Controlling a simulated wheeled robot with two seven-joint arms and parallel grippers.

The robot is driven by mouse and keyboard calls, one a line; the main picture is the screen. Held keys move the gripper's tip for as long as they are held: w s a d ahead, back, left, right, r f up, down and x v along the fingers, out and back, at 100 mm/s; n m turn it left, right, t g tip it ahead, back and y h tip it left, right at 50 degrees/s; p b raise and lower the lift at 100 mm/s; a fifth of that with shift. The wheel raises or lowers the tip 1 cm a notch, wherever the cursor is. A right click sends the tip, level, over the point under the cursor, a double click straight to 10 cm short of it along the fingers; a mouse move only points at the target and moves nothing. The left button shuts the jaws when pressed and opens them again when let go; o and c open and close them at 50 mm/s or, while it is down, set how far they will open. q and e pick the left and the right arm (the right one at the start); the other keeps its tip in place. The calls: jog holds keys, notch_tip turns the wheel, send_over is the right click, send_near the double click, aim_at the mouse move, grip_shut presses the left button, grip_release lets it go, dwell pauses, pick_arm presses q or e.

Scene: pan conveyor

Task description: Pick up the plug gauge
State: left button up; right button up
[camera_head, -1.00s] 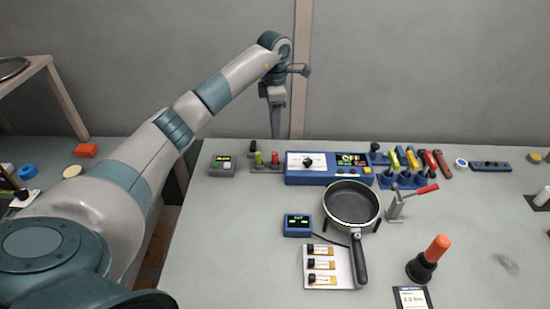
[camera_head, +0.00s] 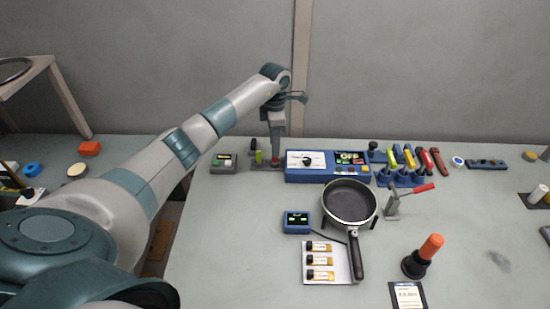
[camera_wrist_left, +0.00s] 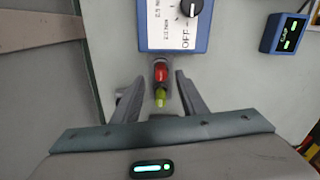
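The plug gauge seems to be the small red-and-green piece at the back left of the bench. In the left wrist view the red part (camera_wrist_left: 160,72) and green part (camera_wrist_left: 160,97) lie in line between my fingers. My left gripper (camera_wrist_left: 159,80) is open, with a finger on either side and visible gaps. In the head view the left gripper (camera_head: 275,155) points down over the gauge. My right gripper is out of view.
A blue control box (camera_head: 325,177) stands close to the right of the gripper, and a small grey box (camera_head: 222,164) to the left. A black pan (camera_head: 350,203), a small blue display (camera_head: 297,222) and an orange-handled tool (camera_head: 430,248) stand nearer. The bench's front left is clear.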

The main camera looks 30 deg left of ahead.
aim_at(275, 159)
pick_arm(q)
jog(key=shift+d+f+p, duration=0.1)
jog(key=shift+f+p, duration=0.5)
jog(key=shift+p, duration=0.05)
notch_tip(275, 159, down, 3)
jog(key=shift+p, duration=0.65)
jog(key=shift+f, duration=0.3)
grip_shut()
